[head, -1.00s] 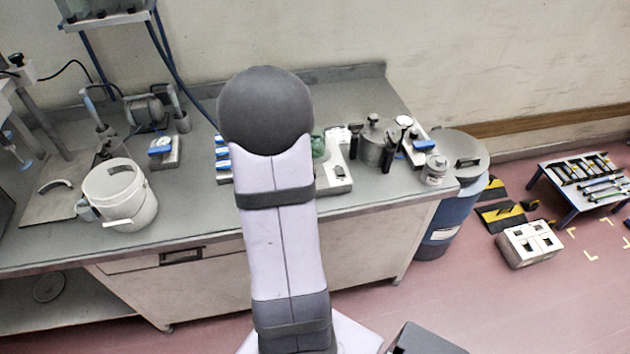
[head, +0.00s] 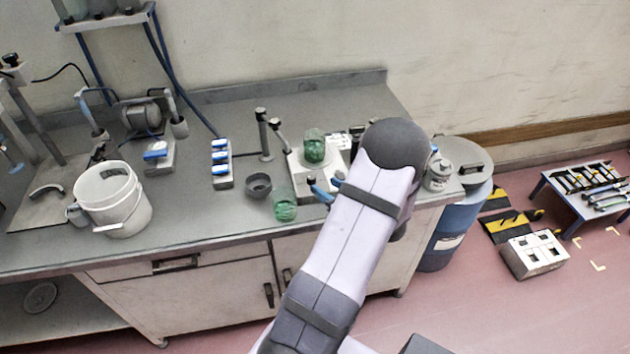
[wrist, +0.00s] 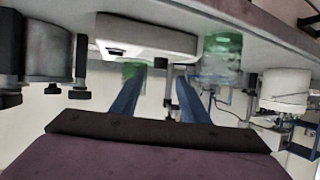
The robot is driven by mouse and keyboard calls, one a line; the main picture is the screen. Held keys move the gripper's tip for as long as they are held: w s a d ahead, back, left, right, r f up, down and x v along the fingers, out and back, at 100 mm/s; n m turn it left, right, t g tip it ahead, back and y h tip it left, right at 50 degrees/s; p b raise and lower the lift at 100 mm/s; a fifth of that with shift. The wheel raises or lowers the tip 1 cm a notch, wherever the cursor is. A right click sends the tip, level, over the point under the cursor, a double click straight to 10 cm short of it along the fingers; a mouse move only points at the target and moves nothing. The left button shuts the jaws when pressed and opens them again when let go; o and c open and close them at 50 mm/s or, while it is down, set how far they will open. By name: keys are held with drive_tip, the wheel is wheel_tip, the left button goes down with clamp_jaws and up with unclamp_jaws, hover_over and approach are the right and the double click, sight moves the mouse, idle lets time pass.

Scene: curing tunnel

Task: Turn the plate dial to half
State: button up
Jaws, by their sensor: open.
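The white hot plate (head: 298,168) stands on the bench with a green glass beaker (head: 314,150) on top. My arm and gripper cover its right and front parts in the head view. My gripper (head: 326,187) is open and empty, its blue fingers beside the plate's front. In the wrist view, which looks upside down, the plate (wrist: 165,38) lies beyond the spread fingertips of my gripper (wrist: 160,66). A small dark mark shows on the plate's face there; I cannot tell whether it is the dial. The dial's setting is not readable.
A second green beaker (head: 285,210) stands near the bench's front edge, close left of my fingers. A dark bowl (head: 258,185) is beside it. A white bucket (head: 128,212) stands further left.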

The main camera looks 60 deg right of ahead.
sight(313, 179)
drive_tip(key=shift+p+x, duration=1.05)
drive_tip(key=shift+x, duration=2.65)
drive_tip(key=shift+s, duration=0.1)
clamp_jaws()
